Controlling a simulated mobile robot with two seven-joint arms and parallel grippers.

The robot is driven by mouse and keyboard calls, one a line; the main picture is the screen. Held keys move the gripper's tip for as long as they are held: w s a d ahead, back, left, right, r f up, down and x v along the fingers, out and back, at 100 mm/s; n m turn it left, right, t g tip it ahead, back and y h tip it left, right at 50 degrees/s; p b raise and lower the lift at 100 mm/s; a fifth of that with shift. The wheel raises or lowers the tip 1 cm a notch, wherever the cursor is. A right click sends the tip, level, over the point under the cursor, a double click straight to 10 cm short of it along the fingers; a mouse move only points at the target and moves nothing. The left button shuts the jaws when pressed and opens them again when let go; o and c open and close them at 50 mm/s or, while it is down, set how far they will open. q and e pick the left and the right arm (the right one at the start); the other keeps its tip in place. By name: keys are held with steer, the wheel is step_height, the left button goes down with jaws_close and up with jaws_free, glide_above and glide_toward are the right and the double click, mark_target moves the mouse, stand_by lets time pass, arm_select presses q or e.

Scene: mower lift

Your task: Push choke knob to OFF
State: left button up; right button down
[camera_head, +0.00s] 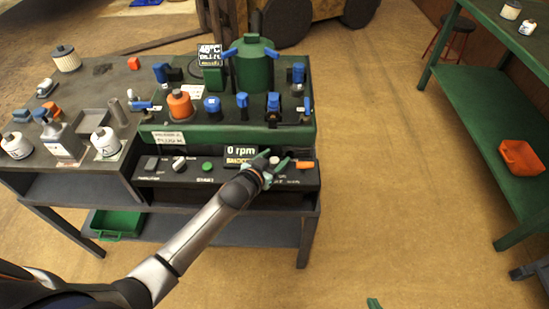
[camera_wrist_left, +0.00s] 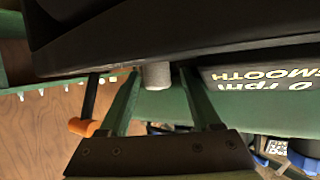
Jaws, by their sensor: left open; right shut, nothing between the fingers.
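My left gripper (camera_head: 275,160) reaches over the right part of the black control panel (camera_head: 225,176) on the front of the green machine. Its green fingers are open. In the left wrist view a short grey knob (camera_wrist_left: 157,75), which looks like the choke knob, stands out between the left fingertips (camera_wrist_left: 160,84). I cannot tell whether either finger touches it. Only a green fingertip of my right gripper (camera_head: 374,303) shows at the bottom edge, apart from the panel.
The display (camera_head: 241,155), reading 0 rpm and SMOOTH, sits just left of my gripper. A green button (camera_head: 207,166), a silver lever (camera_head: 179,163) and an orange switch (camera_head: 305,165) are also on the panel. Blue-handled parts stand behind.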

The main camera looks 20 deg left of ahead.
arm_select(q)
steer(key=p+v, duration=0.2)
steer(key=v, duration=1)
steer(key=shift+s+r, duration=0.15)
steer(key=shift+s, duration=0.05)
steer(key=shift+s, duration=0.1)
steer(key=s+d+f+g+p, duration=0.1)
steer(key=s+f, duration=0.3)
steer(key=s, duration=0.4)
steer(key=s+d+f+g+p, duration=0.1)
steer(key=s+f+g+p, duration=0.1)
steer(key=s+f, duration=0.3)
steer(key=s+g, duration=0.1)
steer(key=s, duration=0.3)
